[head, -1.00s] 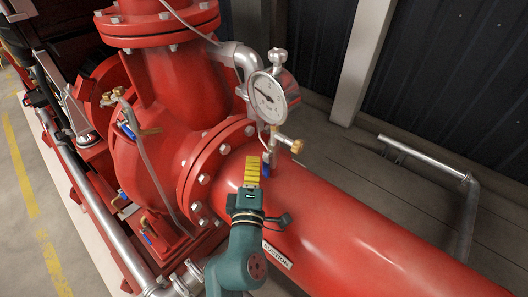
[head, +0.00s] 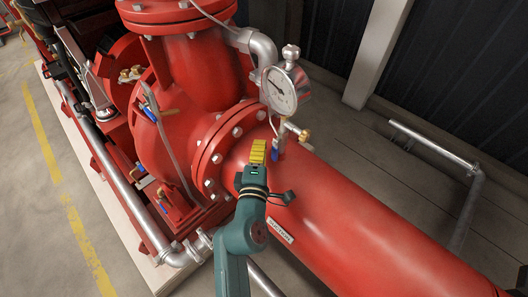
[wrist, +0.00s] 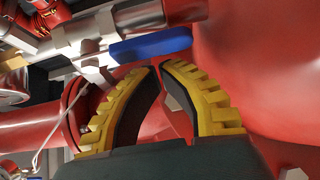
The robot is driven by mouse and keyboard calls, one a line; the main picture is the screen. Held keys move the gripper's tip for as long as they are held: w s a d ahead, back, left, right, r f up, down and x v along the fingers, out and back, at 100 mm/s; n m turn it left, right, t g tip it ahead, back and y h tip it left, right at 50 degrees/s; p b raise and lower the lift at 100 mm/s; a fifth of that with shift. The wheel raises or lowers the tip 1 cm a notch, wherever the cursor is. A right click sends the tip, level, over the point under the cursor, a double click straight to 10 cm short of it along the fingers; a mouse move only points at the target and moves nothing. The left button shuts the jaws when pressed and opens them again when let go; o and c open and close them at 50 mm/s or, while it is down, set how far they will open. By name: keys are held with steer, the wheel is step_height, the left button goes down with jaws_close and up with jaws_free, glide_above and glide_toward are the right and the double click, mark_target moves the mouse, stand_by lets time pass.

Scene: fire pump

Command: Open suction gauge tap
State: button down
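The suction gauge (head: 281,90) has a round white dial and stands above the red suction pipe. Its tap has a blue lever (head: 276,154), which hangs down below the valve body in the head view. In the wrist view the blue lever (wrist: 150,46) lies across the top centre, attached to the metal valve (wrist: 85,45). My gripper (head: 258,146) is just left of the lever in the head view. In the wrist view my gripper's yellow fingertips (wrist: 160,67) nearly meet just below the lever, with nothing between them. Contact with the lever cannot be told.
The large red suction pipe (head: 370,235) runs close beneath my gripper to the lower right. The bolted flange (head: 215,150) and pump casing are on the left. A brass fitting (head: 303,136) sticks out right of the tap.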

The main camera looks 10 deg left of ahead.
steer(key=shift+w+a+b, duration=0.15)
steer(key=shift+w+a, duration=0.15)
steer(key=shift+a, duration=0.25)
steer(key=shift+w+a+b, duration=0.15)
steer(key=shift+w+a, duration=0.1)
steer(key=shift+a, duration=0.25)
steer(key=s+p, duration=0.2)
steer(key=s, duration=0.7)
steer(key=shift+s, duration=0.3)
steer(key=shift+d, duration=0.1)
